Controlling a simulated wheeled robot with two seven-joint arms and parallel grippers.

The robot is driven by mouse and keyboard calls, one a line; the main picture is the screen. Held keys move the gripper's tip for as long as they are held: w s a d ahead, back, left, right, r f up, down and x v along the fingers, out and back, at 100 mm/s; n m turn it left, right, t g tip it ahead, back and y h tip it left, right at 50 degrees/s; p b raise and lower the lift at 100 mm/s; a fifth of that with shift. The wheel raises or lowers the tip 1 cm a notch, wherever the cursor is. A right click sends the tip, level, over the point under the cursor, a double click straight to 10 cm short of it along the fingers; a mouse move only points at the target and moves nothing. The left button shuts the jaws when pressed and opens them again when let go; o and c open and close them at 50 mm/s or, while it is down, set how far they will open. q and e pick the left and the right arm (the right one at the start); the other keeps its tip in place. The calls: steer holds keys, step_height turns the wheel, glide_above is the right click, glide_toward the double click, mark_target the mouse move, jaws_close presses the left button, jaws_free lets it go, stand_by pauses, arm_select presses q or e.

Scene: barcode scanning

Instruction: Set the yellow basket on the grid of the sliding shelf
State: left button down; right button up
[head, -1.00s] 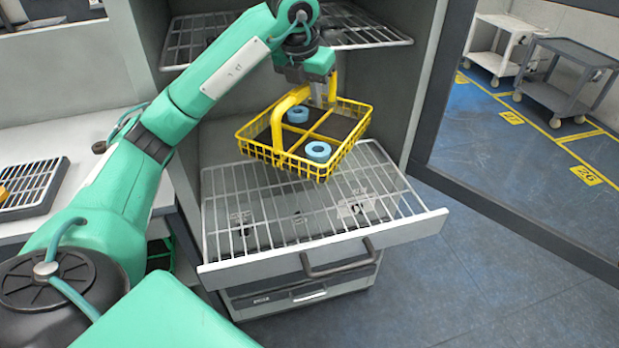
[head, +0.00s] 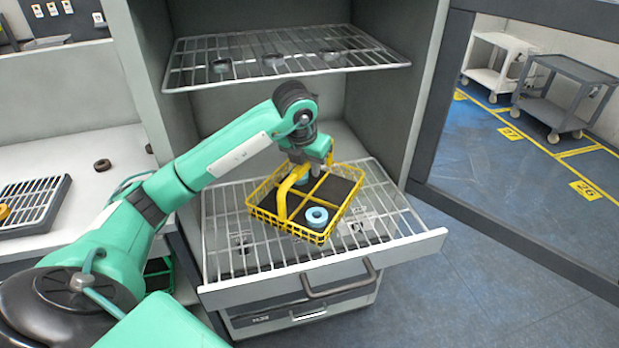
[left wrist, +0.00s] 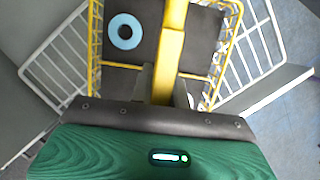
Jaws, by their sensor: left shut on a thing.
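The yellow basket (head: 325,232) is a wire basket with a dark bottom, a thick yellow handle and blue rings (head: 317,216) inside. It is over the middle of the white wire grid (head: 226,246) of the pulled-out sliding shelf (head: 410,243). I cannot tell whether its bottom touches the grid. My left gripper (head: 314,165) is shut on the basket's handle from above. In the left wrist view, the handle (left wrist: 170,55) runs between the fingers, with one blue ring (left wrist: 125,31) beside it. My right gripper is not in view.
An upper wire shelf (head: 290,55) with small dark items hangs above my left arm. Cabinet walls stand on both sides of the sliding shelf. A worktop with a slatted tray (head: 35,203) is at the left. Bare grid shows around the basket.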

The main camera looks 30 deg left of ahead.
mark_target(313, 191)
arm_select(q)
step_height(313, 191, down, 3)
steer(key=shift+f+p, duration=0.15)
steer(key=shift+p, duration=0.15)
steer(key=shift+f, duration=0.5)
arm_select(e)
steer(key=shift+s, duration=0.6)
arm_select(q)
steer(key=c, duration=1.3)
jaws_free()
steer(key=shift+c, duration=0.2)
steer(key=shift+s, duration=0.1)
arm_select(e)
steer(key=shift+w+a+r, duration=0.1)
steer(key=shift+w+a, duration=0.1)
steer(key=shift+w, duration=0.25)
